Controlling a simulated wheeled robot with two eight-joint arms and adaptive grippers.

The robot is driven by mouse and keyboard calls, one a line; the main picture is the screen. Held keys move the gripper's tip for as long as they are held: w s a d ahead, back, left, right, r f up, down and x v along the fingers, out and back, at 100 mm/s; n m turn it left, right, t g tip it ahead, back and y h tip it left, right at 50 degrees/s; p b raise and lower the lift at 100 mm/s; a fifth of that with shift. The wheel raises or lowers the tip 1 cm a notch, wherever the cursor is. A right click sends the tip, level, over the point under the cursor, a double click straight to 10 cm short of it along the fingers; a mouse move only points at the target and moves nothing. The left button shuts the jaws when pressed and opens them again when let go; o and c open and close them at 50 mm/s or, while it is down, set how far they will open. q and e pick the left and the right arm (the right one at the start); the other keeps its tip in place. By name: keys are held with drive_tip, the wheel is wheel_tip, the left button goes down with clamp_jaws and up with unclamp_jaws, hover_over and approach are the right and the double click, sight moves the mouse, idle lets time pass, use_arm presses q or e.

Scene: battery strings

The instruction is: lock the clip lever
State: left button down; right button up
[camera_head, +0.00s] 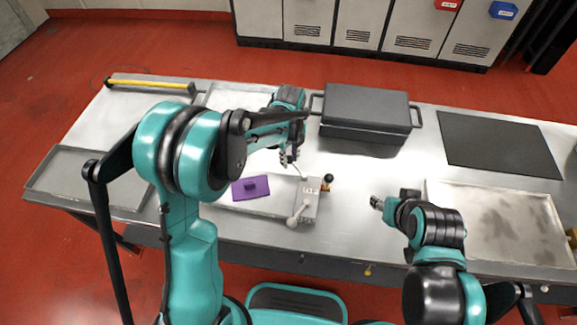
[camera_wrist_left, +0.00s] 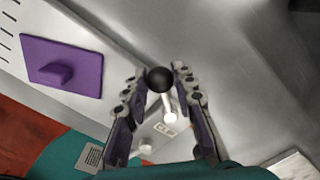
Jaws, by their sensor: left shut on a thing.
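The clip device is a small pale box (camera_head: 309,196) at the right end of a pale base strip, with a small label on top. The box also shows in the left wrist view (camera_wrist_left: 151,138). The lever is a thin pale rod (camera_wrist_left: 167,103) with a black ball (camera_wrist_left: 160,79) at its tip.
A purple plate (camera_head: 250,188) with a raised block lies left of the box. A dark lidded case (camera_head: 366,112) stands behind. A black mat (camera_head: 505,148) and a metal tray (camera_head: 440,190) lie to the right. A yellow-handled tool (camera_head: 150,85) lies at the back left.

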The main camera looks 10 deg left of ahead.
use_arm(q)
drive_tip(key=shift+w+d+m, duration=0.45)
drive_tip(key=shift+m, duration=0.45)
drive_tip(key=shift+w+d+m, duration=0.25)
drive_tip(key=shift+d+m, duration=0.1)
drive_tip(key=shift+m, duration=0.3)
drive_tip(key=shift+w+d+m, duration=0.2)
drive_tip(key=shift+d+m, duration=0.1)
drive_tip(key=shift+m, duration=0.35)
drive_tip(key=shift+w+d+m, duration=0.25)
drive_tip(key=shift+d+m, duration=0.45)
drive_tip(key=shift+m, duration=0.6)
